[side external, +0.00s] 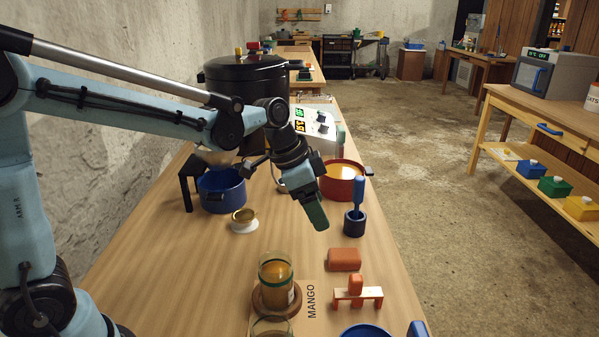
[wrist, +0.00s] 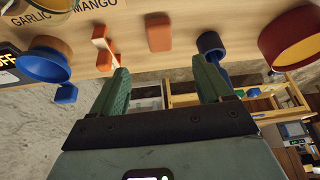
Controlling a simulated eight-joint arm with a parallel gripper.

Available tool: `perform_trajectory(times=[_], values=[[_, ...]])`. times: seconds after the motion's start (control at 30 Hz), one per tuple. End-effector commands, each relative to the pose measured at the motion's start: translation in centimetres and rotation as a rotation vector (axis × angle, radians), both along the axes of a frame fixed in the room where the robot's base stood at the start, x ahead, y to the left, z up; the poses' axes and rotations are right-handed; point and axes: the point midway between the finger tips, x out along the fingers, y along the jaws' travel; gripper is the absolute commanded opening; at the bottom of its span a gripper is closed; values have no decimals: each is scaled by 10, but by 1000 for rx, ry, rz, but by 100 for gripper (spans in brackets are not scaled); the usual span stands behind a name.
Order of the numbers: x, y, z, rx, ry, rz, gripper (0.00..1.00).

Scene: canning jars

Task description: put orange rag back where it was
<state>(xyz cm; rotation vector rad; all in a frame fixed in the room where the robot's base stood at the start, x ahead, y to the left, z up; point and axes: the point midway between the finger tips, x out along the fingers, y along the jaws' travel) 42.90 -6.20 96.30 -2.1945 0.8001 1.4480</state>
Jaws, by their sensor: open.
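The orange rag (side external: 344,259), a small folded block shape, lies flat on the wooden table in front of the dark blue cup. It also shows in the wrist view (wrist: 158,33), beyond and roughly between my fingertips. My gripper (side external: 317,220) hangs above the table, tilted down, a little behind and left of the rag in the side view. In the wrist view its two green fingers (wrist: 160,66) are wide apart with nothing between them. A small wooden stand (side external: 371,293) with orange legs and an orange piece on top is just in front of the rag.
The dark blue cup (side external: 354,223) holds an upright blue tool (side external: 359,193). A red pot (side external: 343,181) and a blue pot (side external: 222,190) stand behind. A filled jar (side external: 275,277) sits on a round wooden coaster beside the MANGO label. The table's right edge is close to the stand.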

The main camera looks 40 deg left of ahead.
Motion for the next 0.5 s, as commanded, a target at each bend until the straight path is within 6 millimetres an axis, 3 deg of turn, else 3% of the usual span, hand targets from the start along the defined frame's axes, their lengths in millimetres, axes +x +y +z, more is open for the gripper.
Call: perform_trajectory(times=[0.23, 0.5], values=[[-55, 25, 21, -4, -58, 264, 78], [-111, 49, 19, -43, -144, 538, 78]])
